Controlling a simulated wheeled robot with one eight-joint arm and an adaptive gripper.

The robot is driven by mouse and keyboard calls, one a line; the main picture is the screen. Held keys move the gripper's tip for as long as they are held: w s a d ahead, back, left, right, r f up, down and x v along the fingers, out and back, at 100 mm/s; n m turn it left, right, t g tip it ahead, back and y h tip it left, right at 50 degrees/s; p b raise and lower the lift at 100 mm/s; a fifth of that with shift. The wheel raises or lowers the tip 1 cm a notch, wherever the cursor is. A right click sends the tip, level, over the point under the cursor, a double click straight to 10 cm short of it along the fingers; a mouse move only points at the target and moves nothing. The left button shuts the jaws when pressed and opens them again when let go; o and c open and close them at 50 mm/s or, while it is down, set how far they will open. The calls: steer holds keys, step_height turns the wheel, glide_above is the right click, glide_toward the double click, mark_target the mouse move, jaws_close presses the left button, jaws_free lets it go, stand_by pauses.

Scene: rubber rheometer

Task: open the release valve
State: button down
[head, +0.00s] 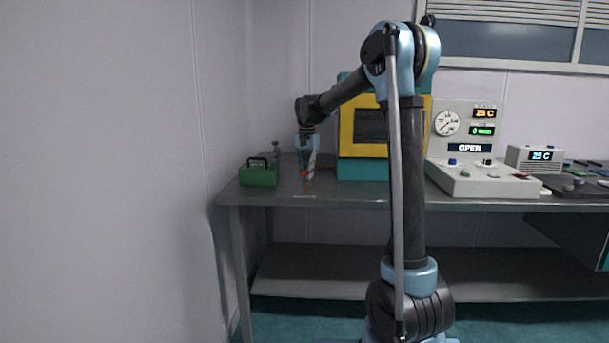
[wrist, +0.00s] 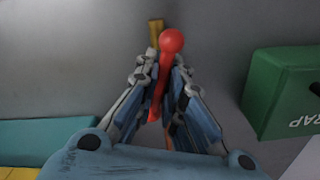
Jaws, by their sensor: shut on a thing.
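The release valve shows in the wrist view as a red lever (wrist: 171,42) with a round knob, next to a brass-coloured stub (wrist: 155,32). My gripper (wrist: 162,85) has its two fingers closed around the red lever's shaft, with the knob sticking out beyond the fingertips. In the head view my gripper (head: 307,172) points down at the left part of the bench, with a small bit of red (head: 303,174) at its fingertips.
A green box (head: 259,175) with a handle stands on the bench (head: 350,199) left of my gripper; it also shows in the wrist view (wrist: 285,90). A yellow and teal machine (head: 358,169) stands to the right. A control console (head: 482,180) is farther right.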

steer(key=shift+n, duration=2)
steer(key=c, duration=1.7)
jaws_free()
step_height(320, 180, up, 12)
steer(key=shift+f, duration=0.1)
